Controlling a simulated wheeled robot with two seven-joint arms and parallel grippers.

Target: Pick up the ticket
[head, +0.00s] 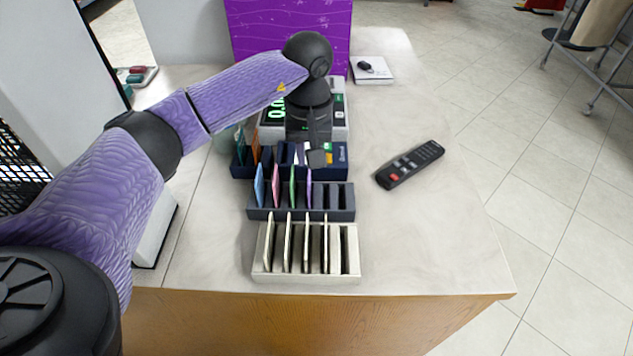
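Thin upright tickets stand in three slotted racks on the counter. The front cream rack (305,275) holds several cream tickets (288,245). The middle dark rack (300,214) holds blue (259,185), pink (276,186), green (292,187) and purple (309,189) tickets. The back navy rack (335,172) holds a teal and an orange ticket (256,149), and a whitish one (299,153) beside my gripper. My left gripper (317,152) points down over this back rack. Its fingers overlap, so I cannot tell whether they grip anything. My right gripper is out of view.
A black remote (409,165) lies right of the racks. A device with a green display (275,110) stands behind them, before a purple panel (250,30). A white pad with a small dark object (371,70) lies at the back. The counter's right front is clear.

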